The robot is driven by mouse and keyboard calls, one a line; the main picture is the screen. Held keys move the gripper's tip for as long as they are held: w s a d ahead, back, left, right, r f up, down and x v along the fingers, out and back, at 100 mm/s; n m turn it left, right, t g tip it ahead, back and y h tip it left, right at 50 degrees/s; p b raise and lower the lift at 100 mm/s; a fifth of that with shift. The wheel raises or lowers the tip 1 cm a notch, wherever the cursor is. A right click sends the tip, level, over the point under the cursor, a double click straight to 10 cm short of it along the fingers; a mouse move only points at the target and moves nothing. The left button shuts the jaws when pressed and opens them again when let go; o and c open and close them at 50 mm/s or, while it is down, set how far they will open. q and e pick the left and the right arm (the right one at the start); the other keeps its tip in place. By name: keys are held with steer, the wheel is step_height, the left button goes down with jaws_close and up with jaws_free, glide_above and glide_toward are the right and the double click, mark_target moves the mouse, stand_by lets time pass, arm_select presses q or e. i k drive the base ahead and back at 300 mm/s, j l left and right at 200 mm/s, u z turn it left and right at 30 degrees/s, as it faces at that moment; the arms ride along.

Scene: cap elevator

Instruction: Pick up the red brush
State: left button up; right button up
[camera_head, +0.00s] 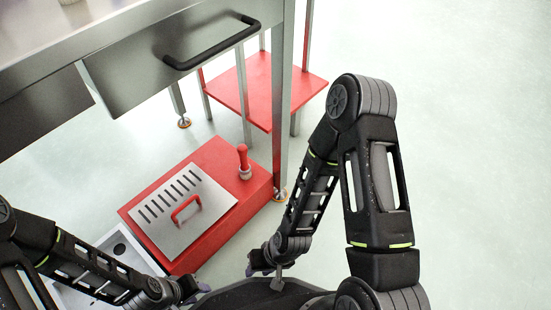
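The red brush (243,160) stands upright on the right end of a low red box (212,158), near the box's far right corner. Its handle is red and its base is pale. My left gripper (190,290) is at the bottom of the view, below the red box and well apart from the brush. My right gripper (260,262) is to the lower right of the red box, apart from the brush. The fingers of both grippers are small and partly hidden, so I cannot tell whether they are open or shut.
A slotted metal plate (165,230) with a red handle (186,209) lies on the box. A white tray (118,250) is at its lower left. A metal table with a drawer (140,80) overhangs behind. A red shelf (262,88) stands beyond. Floor at right is clear.

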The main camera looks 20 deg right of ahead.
mark_target(245, 169)
steer(key=z, duration=0.5)
steer(key=i+u, duration=0.1)
steer(key=u, duration=1.3)
steer(key=k, duration=0.5)
steer(key=k+l, duration=0.25)
steer(key=k, duration=0.2)
steer(key=k+l, duration=0.25)
steer(key=k, duration=0.2)
